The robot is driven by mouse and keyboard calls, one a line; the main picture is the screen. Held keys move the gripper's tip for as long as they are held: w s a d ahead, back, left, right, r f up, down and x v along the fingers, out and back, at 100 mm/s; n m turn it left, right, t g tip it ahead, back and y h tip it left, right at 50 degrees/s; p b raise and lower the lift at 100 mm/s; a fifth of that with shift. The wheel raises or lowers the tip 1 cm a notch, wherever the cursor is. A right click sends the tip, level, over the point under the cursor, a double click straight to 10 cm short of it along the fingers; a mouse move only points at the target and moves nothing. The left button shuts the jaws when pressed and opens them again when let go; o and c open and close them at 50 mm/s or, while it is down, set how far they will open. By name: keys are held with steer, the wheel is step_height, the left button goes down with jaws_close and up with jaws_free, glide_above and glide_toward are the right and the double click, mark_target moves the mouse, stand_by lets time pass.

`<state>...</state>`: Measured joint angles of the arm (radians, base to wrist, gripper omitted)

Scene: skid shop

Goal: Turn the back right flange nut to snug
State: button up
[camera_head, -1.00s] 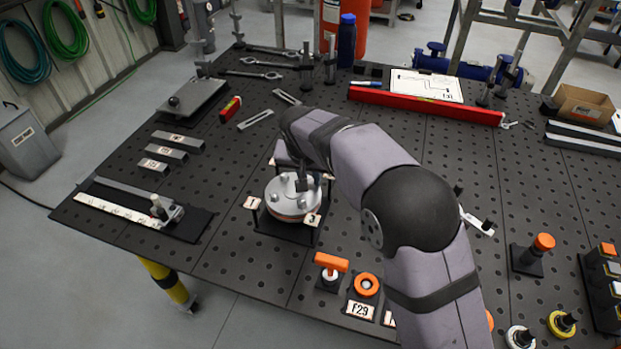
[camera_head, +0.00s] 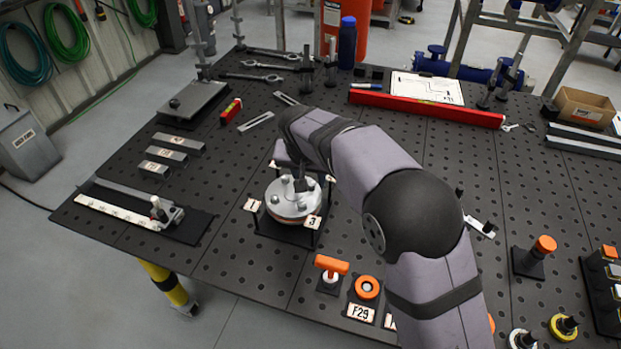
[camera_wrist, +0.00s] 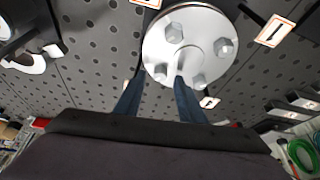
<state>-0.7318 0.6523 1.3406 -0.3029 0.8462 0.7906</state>
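The round grey flange (camera_head: 293,201) sits on a dark stand near the table's left front, with hex nuts spaced around its top. In the wrist view the flange (camera_wrist: 190,45) fills the top middle. The back right nut (camera_wrist: 160,72) appears at its lower left there, since that view looks from the far side. My gripper (camera_wrist: 158,82) is open, its two dark blue fingers apart at the flange's edge near this nut. Contact with it cannot be told. In the head view my gripper (camera_head: 302,184) covers the back right nut.
Number tags stand around the flange, including tag 1 (camera_head: 251,205) and tag 3 (camera_head: 313,221). An orange T-handle tool (camera_head: 331,265) and an orange ring (camera_head: 367,287) stand at the front. A red level (camera_head: 428,106) lies behind.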

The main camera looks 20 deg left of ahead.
mark_target(308, 198)
steer(key=b+v, duration=0.2)
steer(key=v, duration=0.5)
steer(key=shift+f, duration=0.1)
steer(key=s+d+f+g, duration=0.1)
steer(key=s+d+f, duration=0.15)
steer(key=d, duration=0.75)
steer(key=s+d+f+g, duration=0.1)
steer(key=s+d+f, duration=0.15)
steer(key=d, duration=0.85)
steer(key=s+d+f, duration=0.2)
steer(key=s+d, duration=0.2)
steer(key=s, duration=0.1)
steer(key=s+d+f+g, duration=0.1)
steer(key=s+d+f, duration=0.2)
steer(key=s, duration=0.3)
steer(key=s+d+f+m+g, duration=0.1)
steer(key=s+d+f, duration=0.2)
steer(key=s+d, duration=0.3)
steer(key=shift+s+d+f, duration=0.1)
steer(key=shift+d, duration=0.05)
stand_by(0.5)
